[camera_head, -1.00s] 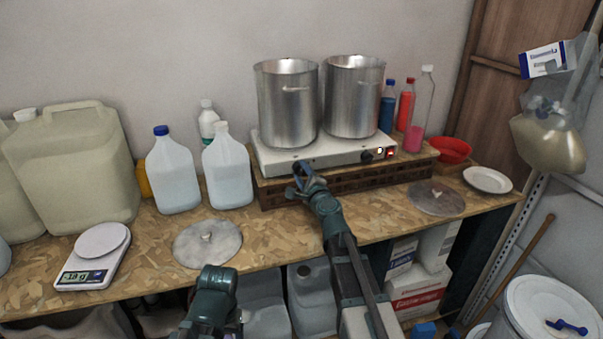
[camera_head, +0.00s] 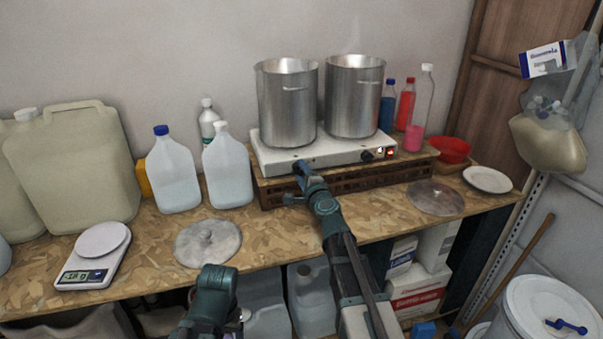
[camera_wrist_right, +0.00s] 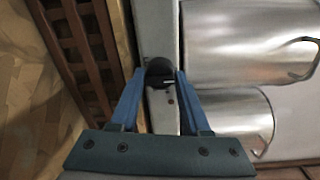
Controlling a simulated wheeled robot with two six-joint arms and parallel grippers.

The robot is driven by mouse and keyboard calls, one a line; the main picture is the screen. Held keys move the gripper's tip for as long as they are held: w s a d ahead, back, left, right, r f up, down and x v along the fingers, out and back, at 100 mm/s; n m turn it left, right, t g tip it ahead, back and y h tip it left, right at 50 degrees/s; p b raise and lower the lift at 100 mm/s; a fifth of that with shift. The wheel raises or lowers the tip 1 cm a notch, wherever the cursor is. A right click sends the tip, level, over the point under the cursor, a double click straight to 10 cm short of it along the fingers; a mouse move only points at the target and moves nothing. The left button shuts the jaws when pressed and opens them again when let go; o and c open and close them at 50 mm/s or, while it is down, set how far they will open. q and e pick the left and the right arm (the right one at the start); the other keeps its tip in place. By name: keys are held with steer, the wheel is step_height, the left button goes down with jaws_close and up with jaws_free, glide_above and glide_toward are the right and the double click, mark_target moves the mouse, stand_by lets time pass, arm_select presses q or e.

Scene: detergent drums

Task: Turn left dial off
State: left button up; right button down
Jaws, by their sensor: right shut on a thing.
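The left dial (camera_wrist_right: 160,72) is a round black knob with a white mark, on the front of the white double hot plate (camera_head: 268,156). My right gripper (camera_wrist_right: 155,76) is shut on it, with a blue finger on either side. In the head view my right gripper (camera_head: 302,168) reaches the left part of the hot plate's front and hides this dial. The right dial (camera_head: 367,155) shows clear, with a lit red switch (camera_head: 390,153) beside it. Of my left arm only a teal part shows at the bottom; its fingers are not seen.
Two steel pots (camera_head: 288,105) stand on the hot plate, which rests on a brown slatted crate (camera_head: 385,178). Milky jugs (camera_head: 227,170), a scale (camera_head: 92,262) and a round lid (camera_head: 207,243) are to the left. Bottles and a red bowl (camera_head: 452,149) are to the right.

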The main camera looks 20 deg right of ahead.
steer(key=shift+c, duration=2)
jaws_free()
steer(key=shift+s, duration=0.1)
